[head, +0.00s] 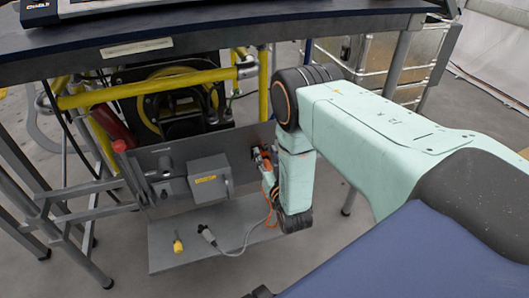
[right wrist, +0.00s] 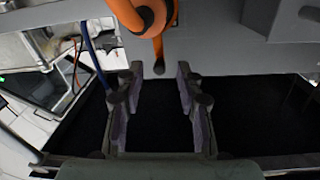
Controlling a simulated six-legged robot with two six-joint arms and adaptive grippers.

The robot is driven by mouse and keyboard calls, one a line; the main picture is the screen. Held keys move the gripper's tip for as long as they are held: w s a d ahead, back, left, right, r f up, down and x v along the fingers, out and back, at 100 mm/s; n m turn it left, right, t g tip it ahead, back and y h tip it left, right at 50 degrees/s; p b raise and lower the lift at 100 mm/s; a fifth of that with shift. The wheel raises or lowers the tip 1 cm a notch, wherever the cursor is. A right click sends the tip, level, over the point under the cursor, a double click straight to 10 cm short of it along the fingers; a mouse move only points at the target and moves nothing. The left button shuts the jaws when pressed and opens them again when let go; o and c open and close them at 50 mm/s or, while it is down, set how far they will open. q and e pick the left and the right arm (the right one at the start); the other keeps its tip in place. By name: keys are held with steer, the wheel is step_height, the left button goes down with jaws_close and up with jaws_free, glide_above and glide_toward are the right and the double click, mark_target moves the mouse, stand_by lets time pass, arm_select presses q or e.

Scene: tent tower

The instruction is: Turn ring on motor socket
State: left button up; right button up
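An orange rounded part with a dark ring-shaped opening (right wrist: 146,18) is at the top of the right wrist view, against a grey panel; I cannot tell for sure whether it is the motor socket's ring. An orange piece hangs below it, just beyond my fingertips. My right gripper (right wrist: 159,82) is open, with nothing visible between its fingers. In the head view my right arm reaches down to the right end of the grey panel (head: 165,157), where small orange and dark parts (head: 265,160) show. My arm partly hides this spot. My left gripper is not in view.
A grey box (head: 208,178) is mounted on the panel. A yellow plug (head: 178,243) and a grey cable connector (head: 209,236) lie on the shelf (head: 165,262) below. A yellow tube frame (head: 150,88) and dark tabletop (head: 230,33) stand above and behind.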

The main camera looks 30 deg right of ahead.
steer(key=shift+b+x, duration=0.4)
steer(key=shift+x, duration=1.05)
jaws_close()
